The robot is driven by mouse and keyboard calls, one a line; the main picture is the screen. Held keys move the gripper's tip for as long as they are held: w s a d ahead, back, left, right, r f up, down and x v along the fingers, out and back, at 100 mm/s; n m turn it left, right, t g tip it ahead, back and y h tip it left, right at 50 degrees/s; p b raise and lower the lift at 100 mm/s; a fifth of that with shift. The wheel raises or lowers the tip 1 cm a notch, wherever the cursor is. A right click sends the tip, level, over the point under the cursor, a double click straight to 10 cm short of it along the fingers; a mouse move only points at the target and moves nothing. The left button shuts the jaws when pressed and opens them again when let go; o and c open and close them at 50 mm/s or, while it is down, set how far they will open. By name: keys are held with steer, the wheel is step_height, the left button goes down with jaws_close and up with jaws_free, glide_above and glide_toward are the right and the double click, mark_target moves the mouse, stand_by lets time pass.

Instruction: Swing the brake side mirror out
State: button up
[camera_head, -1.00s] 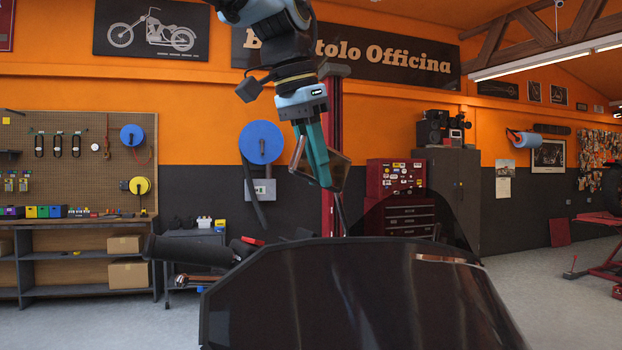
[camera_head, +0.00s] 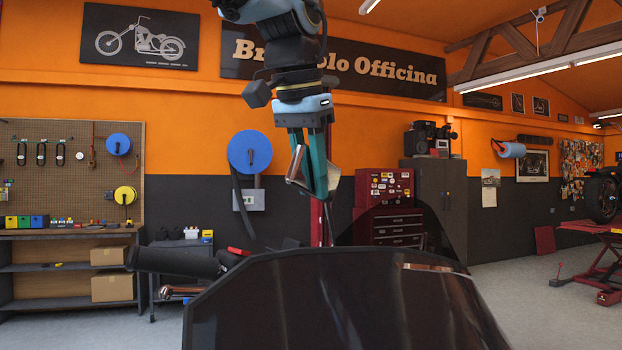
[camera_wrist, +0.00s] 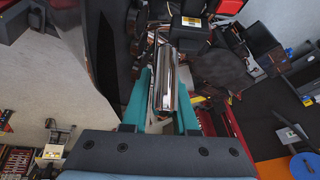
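The brake side mirror (camera_head: 297,164) is a small panel with a copper-coloured edge, seen at a steep angle beside and behind my teal fingers. Its thin stem runs down behind the dark windscreen (camera_head: 340,300). My gripper (camera_head: 321,195) points down above the motorcycle, with its fingers on either side of the mirror. In the wrist view, the mirror (camera_wrist: 172,80) is a shiny chrome shape filling the narrow gap between the teal fingers (camera_wrist: 166,108). My gripper looks shut on it; the exact contact is partly hidden.
A red tool chest (camera_head: 385,205) and a grey cabinet (camera_head: 440,200) stand behind. A red lift (camera_head: 590,265) is at the right. Air around my gripper is clear.

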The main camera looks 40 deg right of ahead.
mark_target(307, 144)
steer(key=o, duration=0.4)
steer(key=shift+c, duration=0.2)
steer(key=shift+r, duration=0.1)
steer(key=v, duration=1)
steer(key=shift+a+r, duration=0.1)
steer(key=shift+r, duration=0.25)
